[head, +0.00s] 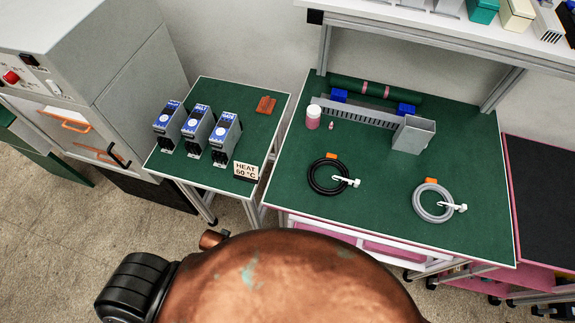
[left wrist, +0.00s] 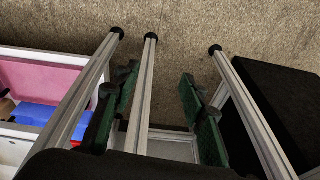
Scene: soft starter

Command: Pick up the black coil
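The black coil (head: 328,176) lies flat on the green top of the right-hand workbench (head: 385,215). It has an orange tag and a white connector end at its right side. My left gripper (left wrist: 158,76) shows in the left wrist view with its two fingers spread apart and nothing between them. It points down toward the floor and metal table legs, and the coil is not in that view. Neither gripper shows in the head view, and my right gripper is in no frame.
A grey coil (head: 433,203) lies to the right on the same bench. Behind are a metal bracket (head: 413,134), a slotted duct (head: 358,117) and a pink-white bottle (head: 313,117).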

